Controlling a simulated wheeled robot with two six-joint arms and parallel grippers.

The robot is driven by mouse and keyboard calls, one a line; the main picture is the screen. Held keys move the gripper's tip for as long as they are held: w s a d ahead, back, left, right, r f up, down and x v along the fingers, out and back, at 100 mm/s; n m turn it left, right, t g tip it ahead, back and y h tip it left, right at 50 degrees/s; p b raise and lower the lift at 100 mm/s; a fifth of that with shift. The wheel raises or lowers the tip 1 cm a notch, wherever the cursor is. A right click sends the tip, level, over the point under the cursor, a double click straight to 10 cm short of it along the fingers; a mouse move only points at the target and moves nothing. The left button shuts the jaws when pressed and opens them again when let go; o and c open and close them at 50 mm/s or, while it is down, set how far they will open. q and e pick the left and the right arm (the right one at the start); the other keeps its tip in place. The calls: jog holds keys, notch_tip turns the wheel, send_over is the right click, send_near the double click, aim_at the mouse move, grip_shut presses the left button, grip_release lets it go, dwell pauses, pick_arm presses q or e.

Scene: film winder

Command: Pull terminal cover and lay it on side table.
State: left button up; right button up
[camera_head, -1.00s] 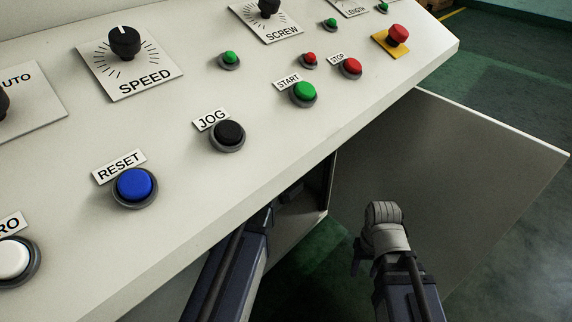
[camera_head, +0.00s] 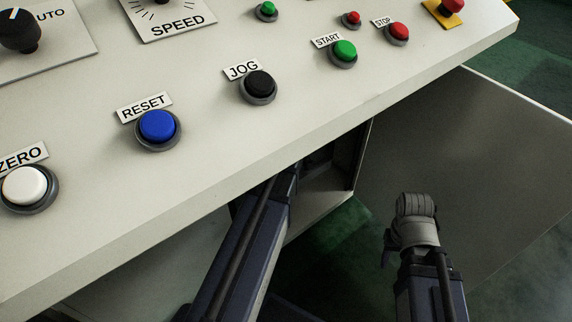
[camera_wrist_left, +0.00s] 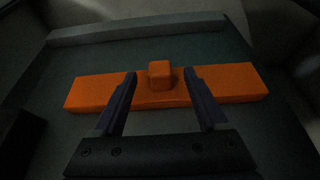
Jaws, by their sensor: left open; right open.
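The terminal cover (camera_wrist_left: 225,84) is an orange bar with a small square knob (camera_wrist_left: 160,75) in its middle. It lies across a dark grey surface in the left wrist view. My left gripper (camera_wrist_left: 160,76) is open, with one finger on each side of the knob; whether they touch it I cannot tell. In the head view my left arm reaches under the control panel into the cabinet, and its gripper is hidden. My right gripper (camera_head: 390,248) hangs in front of the open door, mostly hidden by its own wrist; nothing shows in it. No side table is in view.
The sloping control panel (camera_head: 220,185) with buttons and knobs overhangs my left arm. The cabinet opening (camera_head: 335,175) is dark inside. A grey open door (camera_head: 470,150) stands at the right behind my right arm. Green floor shows beyond.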

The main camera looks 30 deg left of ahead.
pick_arm(q)
jog(key=b+x, duration=0.1)
jog(key=x, duration=0.2)
jog(key=shift+b, duration=0.3)
jog(key=shift+r, duration=0.1)
pick_arm(e)
notch_tip(320, 180, down, 2)
jog(key=shift+f, duration=0.25)
pick_arm(q)
grip_shut()
dwell(0.4)
